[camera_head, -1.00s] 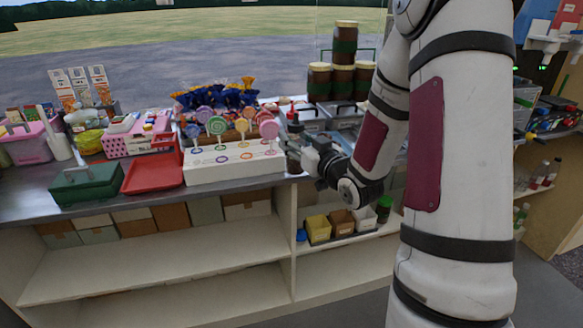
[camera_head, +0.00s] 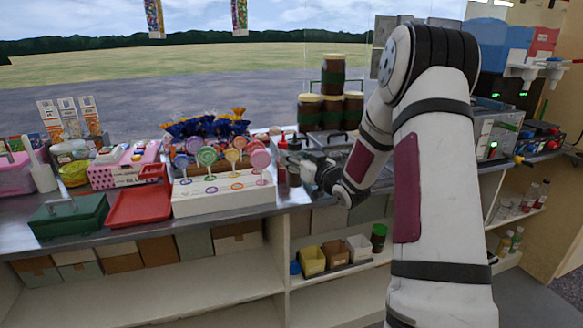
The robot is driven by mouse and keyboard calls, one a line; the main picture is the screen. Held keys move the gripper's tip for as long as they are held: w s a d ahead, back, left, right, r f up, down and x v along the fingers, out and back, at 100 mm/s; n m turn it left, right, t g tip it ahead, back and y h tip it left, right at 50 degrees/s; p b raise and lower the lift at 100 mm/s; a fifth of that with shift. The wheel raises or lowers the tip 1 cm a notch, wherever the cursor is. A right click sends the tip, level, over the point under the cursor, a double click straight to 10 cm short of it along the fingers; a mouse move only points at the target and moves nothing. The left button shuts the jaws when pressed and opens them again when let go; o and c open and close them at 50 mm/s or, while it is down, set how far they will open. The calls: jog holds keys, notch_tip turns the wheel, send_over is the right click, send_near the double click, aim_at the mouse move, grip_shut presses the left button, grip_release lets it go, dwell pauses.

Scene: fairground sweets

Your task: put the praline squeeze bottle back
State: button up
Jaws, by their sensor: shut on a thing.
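My gripper (camera_head: 291,165) is at the counter's front edge, just right of the white lollipop stand. It is shut on a small dark bottle with a red top (camera_head: 282,143), which I take to be the praline squeeze bottle. The bottle looks upright. Its lower part and the fingertips are small and partly merged in the picture, so I cannot tell whether its base touches the counter (camera_head: 240,222).
The lollipop stand (camera_head: 225,195), a red tray (camera_head: 140,207) and a green box (camera_head: 68,216) line the counter to the left. Stacked jars (camera_head: 330,110) stand behind the gripper. Several bottles (camera_head: 541,192) are on the right side shelf.

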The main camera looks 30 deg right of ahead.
jog(key=shift+w+d, duration=0.15)
jog(key=shift+w, duration=0.8)
jog(key=shift+w+f, duration=0.25)
jog(key=shift+f, duration=0.1)
jog(key=shift+f+b, duration=0.35)
jog(key=shift+f, duration=1.1)
jog(key=shift+f, duration=0.15)
jog(key=o, duration=0.8)
jog(key=shift+c, duration=0.2)
jog(key=shift+s, duration=0.1)
